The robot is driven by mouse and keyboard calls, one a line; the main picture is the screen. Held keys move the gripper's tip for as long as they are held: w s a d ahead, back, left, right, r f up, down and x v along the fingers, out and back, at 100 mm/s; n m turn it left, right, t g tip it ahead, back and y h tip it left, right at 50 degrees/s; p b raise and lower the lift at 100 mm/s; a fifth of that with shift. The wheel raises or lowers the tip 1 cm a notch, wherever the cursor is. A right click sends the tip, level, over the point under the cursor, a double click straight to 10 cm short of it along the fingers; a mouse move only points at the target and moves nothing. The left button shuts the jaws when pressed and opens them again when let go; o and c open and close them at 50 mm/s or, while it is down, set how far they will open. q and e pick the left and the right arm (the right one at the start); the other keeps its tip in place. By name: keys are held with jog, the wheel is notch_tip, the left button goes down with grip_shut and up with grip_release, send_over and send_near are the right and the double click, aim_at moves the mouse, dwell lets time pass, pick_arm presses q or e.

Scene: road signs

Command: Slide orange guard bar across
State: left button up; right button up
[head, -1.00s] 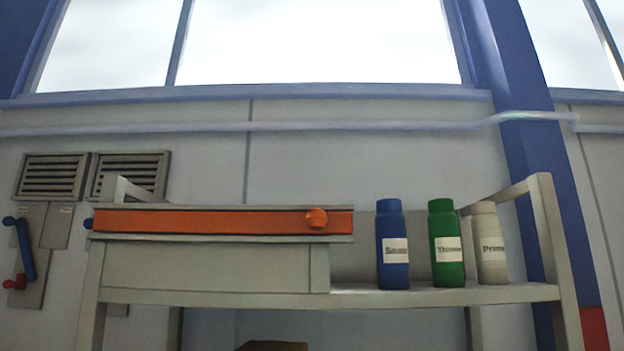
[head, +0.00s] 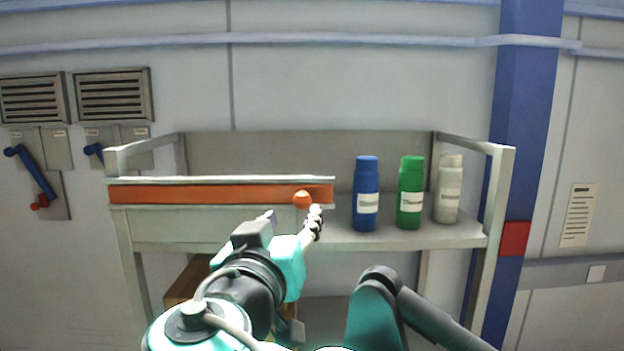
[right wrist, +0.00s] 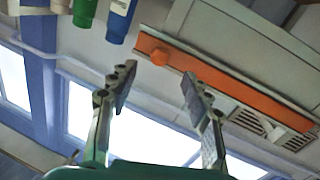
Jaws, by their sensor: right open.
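The orange guard bar (head: 200,194) runs level along the front of the left half of the grey shelf unit, in a grey rail. Its round orange knob (head: 302,199) sits near the bar's right end. My right gripper (head: 292,218) is open and empty, just below and in front of the knob in the head view; a gap to the knob is hard to judge there. In the right wrist view the open fingers (right wrist: 158,75) point toward the bar (right wrist: 225,80), and the knob (right wrist: 160,57) shows beyond the gap between them. My left gripper is not in view.
A blue bottle (head: 366,190), a green bottle (head: 410,190) and a white bottle (head: 448,190) stand on the shelf right of the bar. A brown box (head: 187,283) lies below. Wall levers (head: 35,172) are at the left.

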aim_at(301, 205)
jog(key=w, duration=0.2)
jog(key=w+d+p, duration=0.1)
jog(key=w, duration=0.4)
jog(key=shift+w+d+f+p, duration=0.1)
jog(key=shift+w+d+p, duration=0.2)
jog(key=shift+w+p, duration=0.1)
grip_shut()
